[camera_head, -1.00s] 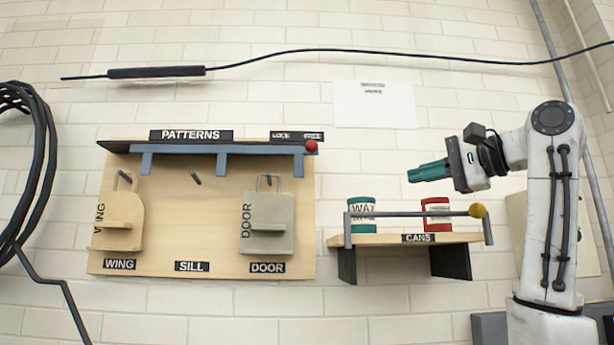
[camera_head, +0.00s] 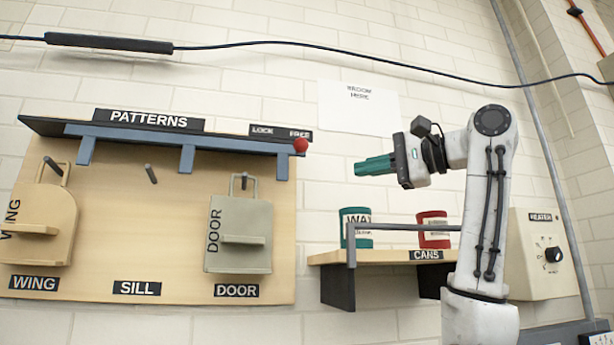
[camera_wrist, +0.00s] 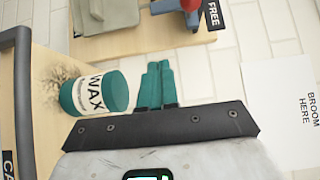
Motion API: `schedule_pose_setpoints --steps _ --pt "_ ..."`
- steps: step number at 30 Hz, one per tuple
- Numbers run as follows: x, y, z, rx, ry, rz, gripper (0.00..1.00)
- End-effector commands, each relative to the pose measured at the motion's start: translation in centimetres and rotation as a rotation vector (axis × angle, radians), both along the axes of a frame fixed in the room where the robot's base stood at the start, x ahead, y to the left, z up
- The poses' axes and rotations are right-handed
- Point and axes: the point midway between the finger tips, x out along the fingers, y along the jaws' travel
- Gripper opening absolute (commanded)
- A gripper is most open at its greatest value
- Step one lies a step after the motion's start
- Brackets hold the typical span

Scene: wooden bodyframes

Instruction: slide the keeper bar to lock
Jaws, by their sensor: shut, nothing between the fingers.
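The keeper bar (camera_head: 150,137) is a blue-grey bar with downward tabs, running along the top of the patterns board (camera_head: 110,290). A red knob (camera_head: 301,146) sits at its right end, under the FREE side of the LOCK/FREE label (camera_head: 281,132). The tabs stand beside the pegs, not clearly over them. The wing pattern (camera_head: 45,215) and the green-grey door pattern (camera_head: 238,250) hang on pegs; the sill peg (camera_head: 151,174) is bare. My gripper (camera_head: 357,169) has teal fingers, is shut and empty, and is in the air right of the knob. In the wrist view the fingers (camera_wrist: 156,85) point toward the board.
The cans shelf (camera_head: 335,258) below my gripper holds a green WAX can (camera_head: 356,229) and a red can (camera_head: 433,231) behind a grey rail (camera_head: 400,227). A heater box (camera_head: 540,262) is at right. A cable (camera_head: 350,50) crosses the wall above.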

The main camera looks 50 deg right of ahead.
Motion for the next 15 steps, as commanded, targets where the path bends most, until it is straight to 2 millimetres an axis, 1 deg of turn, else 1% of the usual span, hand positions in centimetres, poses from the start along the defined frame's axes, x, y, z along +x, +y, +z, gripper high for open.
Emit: schedule_pose_setpoints --steps 5,8,15 --pt "1.3 0.2 0.2 0.001 0.002 0.001 0.00" --pt "2.9 0.6 0.2 0.000 0.003 0.001 0.00" --pt "7.5 1.4 0.3 0.001 0.004 0.001 0.00"
